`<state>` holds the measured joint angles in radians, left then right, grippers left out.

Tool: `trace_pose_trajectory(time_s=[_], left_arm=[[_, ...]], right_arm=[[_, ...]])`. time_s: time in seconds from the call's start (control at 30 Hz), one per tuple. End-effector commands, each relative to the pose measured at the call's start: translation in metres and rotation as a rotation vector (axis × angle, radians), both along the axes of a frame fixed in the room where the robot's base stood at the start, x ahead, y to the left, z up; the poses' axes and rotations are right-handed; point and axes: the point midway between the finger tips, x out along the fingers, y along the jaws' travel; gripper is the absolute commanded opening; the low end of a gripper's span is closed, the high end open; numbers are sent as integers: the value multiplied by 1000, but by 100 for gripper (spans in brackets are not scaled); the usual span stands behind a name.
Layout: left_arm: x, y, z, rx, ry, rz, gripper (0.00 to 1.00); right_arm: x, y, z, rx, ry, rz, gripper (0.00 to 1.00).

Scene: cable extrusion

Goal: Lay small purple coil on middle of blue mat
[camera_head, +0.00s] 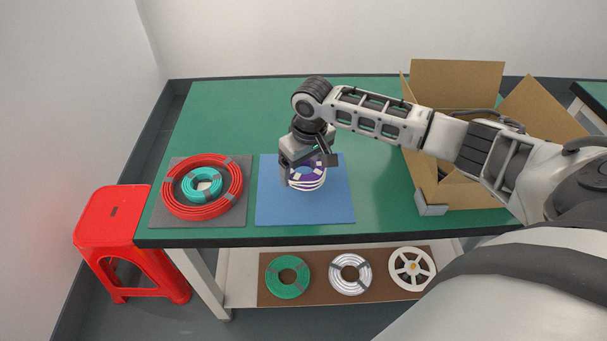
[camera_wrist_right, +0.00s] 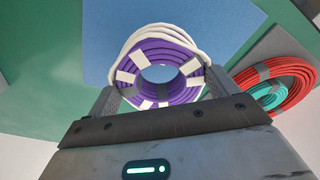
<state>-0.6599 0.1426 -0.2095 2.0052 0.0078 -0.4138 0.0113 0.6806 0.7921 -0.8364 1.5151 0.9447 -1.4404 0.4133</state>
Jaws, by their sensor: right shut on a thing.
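My right gripper (camera_head: 303,168) points down over the middle of the blue mat (camera_head: 335,205). Its two fingers are shut on the small purple coil (camera_head: 307,174), one on each side. In the right wrist view the purple coil (camera_wrist_right: 186,93) has white tape bands and an open centre. Cream-white loops (camera_wrist_right: 150,35) show on its far side, just under the purple in the head view. I cannot tell whether they are a separate coil. Whether the coil touches the mat is unclear. My left gripper is not in view.
Left of the mat, a red coil (camera_head: 170,187) surrounds a teal coil (camera_head: 190,185) on a grey mat (camera_head: 160,216). An open cardboard box (camera_head: 455,195) stands right. A lower shelf holds green (camera_head: 287,290) and white (camera_head: 335,275) coils and a reel (camera_head: 412,287). A red stool (camera_head: 115,215) stands left.

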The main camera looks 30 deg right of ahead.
Motion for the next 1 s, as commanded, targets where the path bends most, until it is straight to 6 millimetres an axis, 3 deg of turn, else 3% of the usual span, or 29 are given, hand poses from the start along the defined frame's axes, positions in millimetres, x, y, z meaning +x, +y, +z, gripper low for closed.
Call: trace_pose_trajectory(time_s=[0.23, 0.63, 0.67, 0.7, 1.0], left_arm=[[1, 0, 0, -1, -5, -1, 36], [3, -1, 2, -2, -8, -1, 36], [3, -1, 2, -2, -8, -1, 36], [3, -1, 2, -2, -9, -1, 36], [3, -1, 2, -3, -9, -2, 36]], right_arm=[[4, 0, -32, 0, 0, 0, 61], [3, 0, -37, -1, 0, 0, 61], [3, 0, -38, -1, 0, 0, 89], [3, 0, -37, -1, 0, 0, 100], [3, 0, -34, -1, -1, 0, 100]])
